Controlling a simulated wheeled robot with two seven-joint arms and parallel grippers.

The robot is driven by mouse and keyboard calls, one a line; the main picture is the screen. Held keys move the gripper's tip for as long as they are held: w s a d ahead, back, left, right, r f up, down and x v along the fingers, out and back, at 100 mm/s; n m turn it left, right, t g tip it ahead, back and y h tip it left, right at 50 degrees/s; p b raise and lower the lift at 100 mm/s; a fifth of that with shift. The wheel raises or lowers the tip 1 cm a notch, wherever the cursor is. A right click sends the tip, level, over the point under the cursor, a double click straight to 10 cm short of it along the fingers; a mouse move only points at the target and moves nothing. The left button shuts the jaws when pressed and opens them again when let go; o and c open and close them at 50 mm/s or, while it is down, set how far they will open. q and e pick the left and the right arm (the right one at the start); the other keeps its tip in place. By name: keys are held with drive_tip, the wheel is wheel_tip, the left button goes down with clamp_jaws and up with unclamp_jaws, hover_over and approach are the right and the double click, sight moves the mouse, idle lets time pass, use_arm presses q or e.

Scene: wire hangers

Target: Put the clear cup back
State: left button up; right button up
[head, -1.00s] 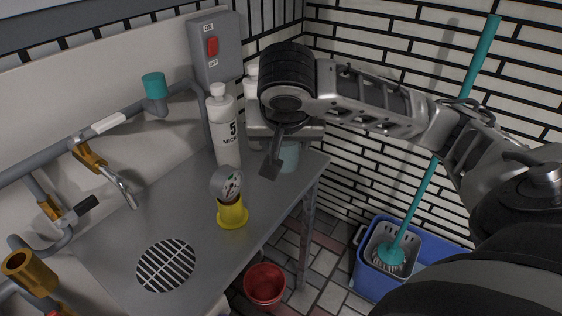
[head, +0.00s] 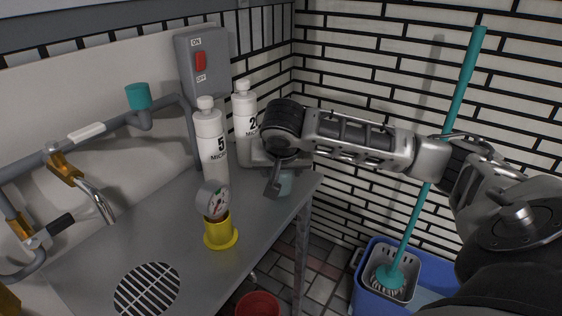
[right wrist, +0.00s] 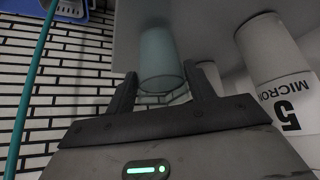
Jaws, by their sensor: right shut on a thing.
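The clear cup (head: 286,182) is a bluish, see-through cup at the right back edge of the metal counter. My right gripper (head: 278,184) is shut on it, and its near finger hides part of the cup in the head view. In the right wrist view the cup (right wrist: 160,62) lies between the two fingers of the right gripper (right wrist: 164,88). I cannot tell whether the cup's base touches the counter. My left gripper is not in view.
White bottles marked 5 (head: 212,155) and 20 (head: 244,120) stand left of my right gripper. A gauge on a yellow base (head: 220,236) stands in front. The counter (head: 165,225) is clear around the drain grille. A blue mop bucket (head: 365,285) and red bucket (head: 258,305) are below.

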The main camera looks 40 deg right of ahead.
drive_tip(key=shift+f, duration=0.3)
drive_tip(key=o, duration=1.2)
drive_tip(key=shift+f, duration=0.15)
drive_tip(key=shift+c, duration=0.2)
